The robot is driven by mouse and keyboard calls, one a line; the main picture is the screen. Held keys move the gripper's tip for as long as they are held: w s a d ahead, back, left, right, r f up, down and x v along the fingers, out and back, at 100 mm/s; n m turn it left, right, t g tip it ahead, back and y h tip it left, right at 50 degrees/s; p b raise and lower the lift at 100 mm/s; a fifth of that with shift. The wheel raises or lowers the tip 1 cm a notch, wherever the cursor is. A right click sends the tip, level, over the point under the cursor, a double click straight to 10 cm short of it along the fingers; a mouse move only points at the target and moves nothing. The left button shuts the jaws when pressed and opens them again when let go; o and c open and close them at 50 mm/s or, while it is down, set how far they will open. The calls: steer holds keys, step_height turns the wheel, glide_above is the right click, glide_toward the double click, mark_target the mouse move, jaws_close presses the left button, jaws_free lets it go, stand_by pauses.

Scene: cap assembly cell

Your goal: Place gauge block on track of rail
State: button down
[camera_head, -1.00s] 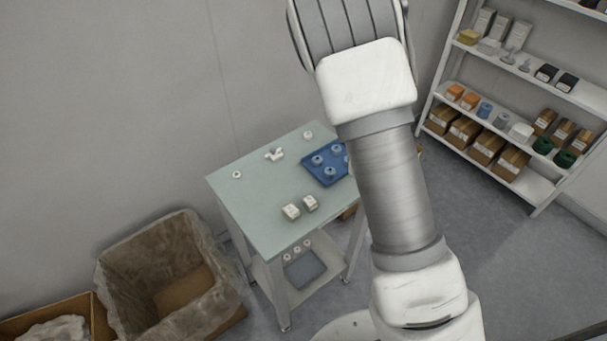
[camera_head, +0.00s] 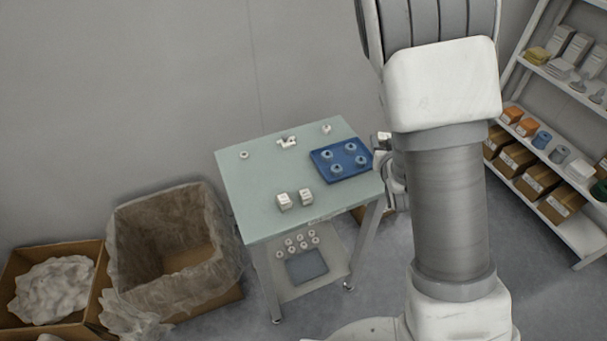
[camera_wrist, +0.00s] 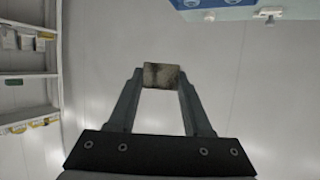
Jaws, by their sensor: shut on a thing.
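My gripper (camera_wrist: 160,78) is shut on a small grey-brown block, the gauge block (camera_wrist: 161,75), held between its fingertips in the wrist view. In the head view my arm stands to the right of the table and hides most of the gripper; I cannot make out the block there. A small white stepped part (camera_head: 287,142), perhaps the rail, lies at the back of the pale green table (camera_head: 262,185). Its track is too small to make out. The held block is apart from the table.
A blue tray (camera_head: 322,171) with several ringed pieces sits on the table's right side. Two white blocks, one left (camera_head: 284,201) and one right (camera_head: 306,196), stand near the front. A lined bin (camera_head: 172,240) is at left, shelves (camera_head: 548,185) at right. The table's left middle is clear.

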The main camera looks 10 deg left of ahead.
steer(key=s+a+f+n+g+y+b, duration=0.1)
steer(key=s+a+f+n+y+b, duration=0.15)
steer(key=s+a+b, duration=0.6)
steer(key=s+a+f+n+g+y+b, duration=0.15)
steer(key=a+n+y+b, duration=0.35)
steer(key=b, duration=0.8)
steer(key=m+h+b, duration=0.1)
steer(key=m+b, duration=0.1)
steer(key=b, duration=0.2)
glide_above(298, 182)
steer(key=shift+t, duration=0.25)
step_height(298, 182, down, 8)
steer(key=shift+a+r, duration=0.1)
steer(key=shift+r, duration=0.15)
steer(key=shift+f+b, duration=0.9)
steer(key=shift+f, duration=0.95)
steer(key=shift+f, duration=0.2)
steer(key=shift+c, duration=1.6)
jaws_free()
